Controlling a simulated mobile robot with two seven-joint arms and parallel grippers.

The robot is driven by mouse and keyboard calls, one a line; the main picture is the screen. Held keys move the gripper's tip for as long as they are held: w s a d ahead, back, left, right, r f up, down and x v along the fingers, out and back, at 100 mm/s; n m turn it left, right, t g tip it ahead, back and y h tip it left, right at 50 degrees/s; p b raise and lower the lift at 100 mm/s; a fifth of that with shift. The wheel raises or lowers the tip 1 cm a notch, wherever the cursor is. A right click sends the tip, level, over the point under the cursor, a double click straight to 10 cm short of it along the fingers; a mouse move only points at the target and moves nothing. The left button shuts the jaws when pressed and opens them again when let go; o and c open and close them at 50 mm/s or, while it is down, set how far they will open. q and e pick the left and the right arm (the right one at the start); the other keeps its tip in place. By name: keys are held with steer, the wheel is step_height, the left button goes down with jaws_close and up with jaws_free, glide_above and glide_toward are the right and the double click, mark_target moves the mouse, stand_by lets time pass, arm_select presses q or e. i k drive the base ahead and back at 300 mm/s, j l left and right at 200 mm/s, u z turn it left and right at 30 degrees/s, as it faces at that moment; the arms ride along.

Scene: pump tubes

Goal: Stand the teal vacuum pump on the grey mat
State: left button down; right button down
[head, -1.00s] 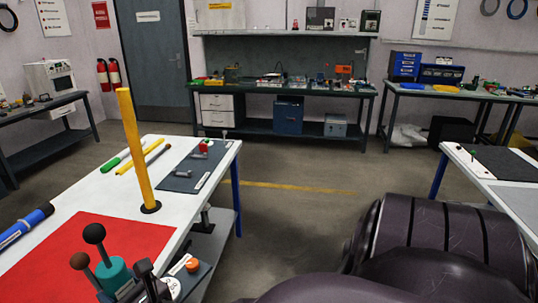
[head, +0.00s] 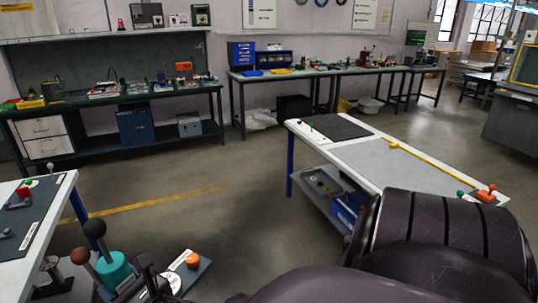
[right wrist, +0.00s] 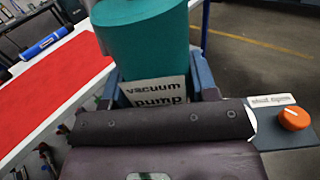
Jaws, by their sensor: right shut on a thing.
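The teal vacuum pump (head: 116,272) shows at the lower left of the head view, with a black ball knob and a brown ball knob above it. My right gripper (head: 150,285) is shut on it. In the right wrist view the teal body (right wrist: 145,40), with its "vacuum pump" label, sits between the fingers (right wrist: 157,82). Its underside is hidden. The grey mat (head: 385,165) lies on the white table at the right, well away from the pump. My left gripper is not in view.
A dark plate with an orange knob (head: 193,260) shows beside the pump. The right table carries a black mat (head: 335,127), a yellow rod (head: 430,166) and an orange-handled part (head: 486,194). The left table (head: 50,212) is close to the pump. Open floor separates the tables.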

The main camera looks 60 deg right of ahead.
mark_target(392, 170)
steer(key=l+z, duration=0.25)
steer(key=z, duration=0.2)
steer(key=i+l+z, duration=0.15)
steer(key=z, duration=0.25)
steer(key=i+l+z, duration=0.15)
steer(key=l+z, duration=0.25)
steer(key=i+l+z, duration=0.2)
steer(key=z, duration=0.15)
steer(key=i+l+z, duration=0.45)
steer(key=i, duration=0.3)
steer(key=i+l, duration=0.15)
steer(key=i, duration=0.25)
steer(key=i+l, duration=0.1)
steer(key=i, duration=0.25)
